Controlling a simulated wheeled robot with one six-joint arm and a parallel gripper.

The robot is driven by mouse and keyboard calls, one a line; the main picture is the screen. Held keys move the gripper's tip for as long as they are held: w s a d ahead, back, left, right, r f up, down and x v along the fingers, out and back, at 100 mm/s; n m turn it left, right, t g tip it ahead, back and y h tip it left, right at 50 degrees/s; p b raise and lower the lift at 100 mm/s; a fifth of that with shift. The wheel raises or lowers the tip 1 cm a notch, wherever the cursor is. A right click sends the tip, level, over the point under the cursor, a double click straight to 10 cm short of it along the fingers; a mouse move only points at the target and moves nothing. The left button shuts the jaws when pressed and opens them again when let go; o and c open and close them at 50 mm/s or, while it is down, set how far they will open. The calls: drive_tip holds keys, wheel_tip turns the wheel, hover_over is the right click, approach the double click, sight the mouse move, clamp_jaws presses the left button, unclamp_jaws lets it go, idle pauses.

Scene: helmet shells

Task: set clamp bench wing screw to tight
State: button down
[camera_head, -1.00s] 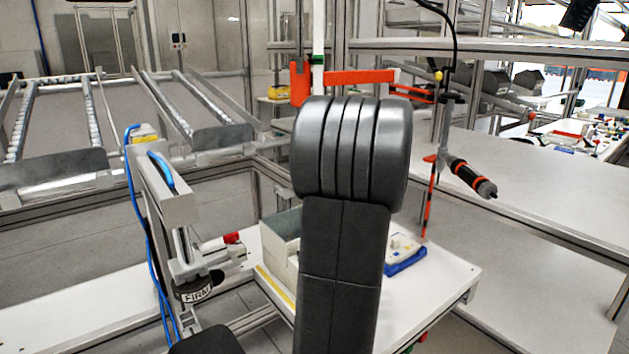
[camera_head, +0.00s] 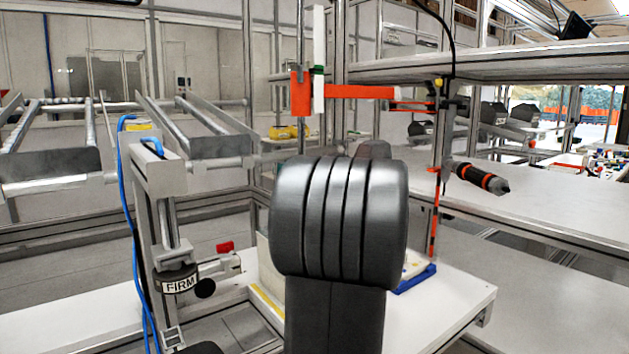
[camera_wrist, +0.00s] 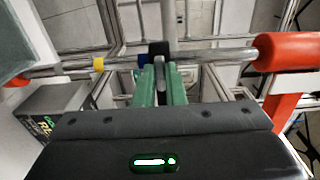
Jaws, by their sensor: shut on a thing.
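My gripper (camera_wrist: 160,85) shows in the wrist view with its green fingers closed on a thin grey upright piece (camera_wrist: 160,73). A dark block (camera_wrist: 160,48) tops this piece. I cannot tell for certain that it is the wing screw. In the head view my own arm hides the gripper and what it holds. At the left of the head view stands a grey clamp-like frame (camera_head: 158,162). It carries a dark round collar with the word FIRM (camera_head: 179,284), a black knob (camera_head: 205,288) and a red knob (camera_head: 225,247).
A blue cable (camera_head: 127,230) runs down the grey frame. A white table (camera_head: 450,300) lies behind my arm, with a blue tray (camera_head: 417,279). An orange arm (camera_head: 350,91) and a hanging black-and-orange tool (camera_head: 480,178) are beyond. In the wrist view a red cylinder (camera_wrist: 288,52) is at the right.

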idle(0.4)
drive_tip(key=c, duration=1.5)
unclamp_jaws()
drive_tip(key=shift+s, duration=0.1)
drive_tip(key=v, duration=1.3)
drive_tip(key=shift+s+d+p, duration=0.25)
drive_tip(key=shift+s+p, duration=0.05)
drive_tip(key=x, duration=1.4)
drive_tip(key=shift+b, duration=0.3)
